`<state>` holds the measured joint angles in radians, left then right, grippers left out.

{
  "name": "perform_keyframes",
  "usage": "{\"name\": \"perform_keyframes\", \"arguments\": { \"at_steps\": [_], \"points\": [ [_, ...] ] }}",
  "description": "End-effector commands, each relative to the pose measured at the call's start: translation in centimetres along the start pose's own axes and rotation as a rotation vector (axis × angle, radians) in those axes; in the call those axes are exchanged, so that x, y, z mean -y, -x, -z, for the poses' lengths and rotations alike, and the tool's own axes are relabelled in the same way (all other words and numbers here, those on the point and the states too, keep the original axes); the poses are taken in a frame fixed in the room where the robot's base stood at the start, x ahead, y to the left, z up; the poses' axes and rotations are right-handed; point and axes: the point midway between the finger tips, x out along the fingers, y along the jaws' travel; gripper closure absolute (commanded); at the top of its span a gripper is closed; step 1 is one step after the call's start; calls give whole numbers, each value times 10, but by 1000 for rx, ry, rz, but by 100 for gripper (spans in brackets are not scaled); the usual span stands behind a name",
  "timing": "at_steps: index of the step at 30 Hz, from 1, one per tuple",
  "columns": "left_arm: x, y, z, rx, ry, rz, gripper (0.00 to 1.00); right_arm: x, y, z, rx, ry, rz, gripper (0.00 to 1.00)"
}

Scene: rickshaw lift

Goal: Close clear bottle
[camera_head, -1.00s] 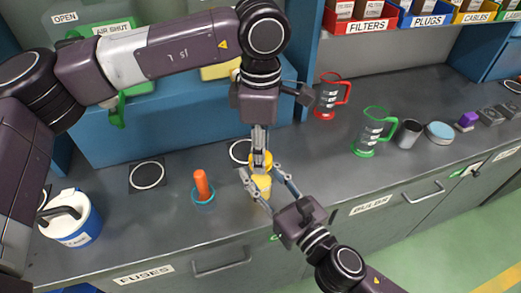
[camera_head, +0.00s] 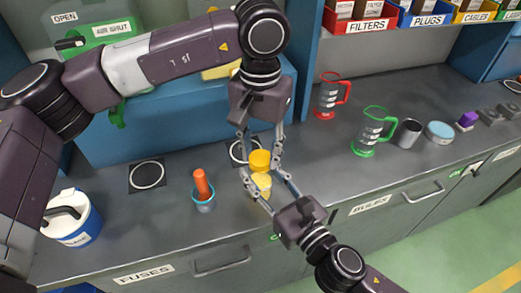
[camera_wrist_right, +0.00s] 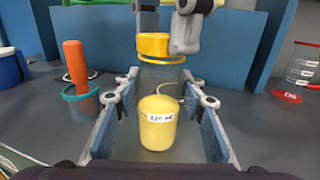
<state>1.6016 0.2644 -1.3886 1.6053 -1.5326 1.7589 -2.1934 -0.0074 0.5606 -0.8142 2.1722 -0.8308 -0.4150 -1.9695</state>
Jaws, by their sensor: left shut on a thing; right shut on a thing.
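The clear bottle (camera_head: 262,183) stands upright near the counter's front edge, with yellow contents low inside. It also shows in the right wrist view (camera_wrist_right: 158,121), with a 120 ml label. My right gripper (camera_head: 260,188) is shut on its body, one finger on each side. A yellow cap (camera_head: 260,160) sits at the bottle's top, and also shows in the right wrist view (camera_wrist_right: 156,44). My left gripper (camera_head: 261,157) comes from above and is shut on the cap. I cannot tell whether the cap is fully seated.
An orange-handled tool in a blue cup (camera_head: 203,198) stands just left of the bottle. A blue-and-white container (camera_head: 72,222) is further left. A red jug (camera_head: 328,97) and a green jug (camera_head: 371,132) stand at the right. A blue box (camera_head: 170,125) is behind.

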Motion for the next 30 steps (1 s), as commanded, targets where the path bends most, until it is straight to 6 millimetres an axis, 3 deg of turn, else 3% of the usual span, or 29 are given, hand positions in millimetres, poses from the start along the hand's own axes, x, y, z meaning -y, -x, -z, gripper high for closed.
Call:
{"name": "perform_keyframes", "arguments": {
  "at_steps": [9, 13, 25, 26, 30],
  "points": [
    [1, 0, 1, -2, -568, 2, 73, -1, 0, 1, -1, 0, -2, 100],
    [1, 0, 1, -1, -722, 3, 73, -1, 0, 1, -1, 0, -2, 100],
    [0, 0, 1, -2, -795, 3, 73, -1, 0, 1, -1, 0, -2, 100],
    [0, 0, 1, -2, -795, 3, 64, -1, 0, 1, -1, 0, -2, 100],
    [0, 0, 1, -1, -794, 2, 49, -1, 0, 1, -1, -1, -2, 100]
  ]
}}
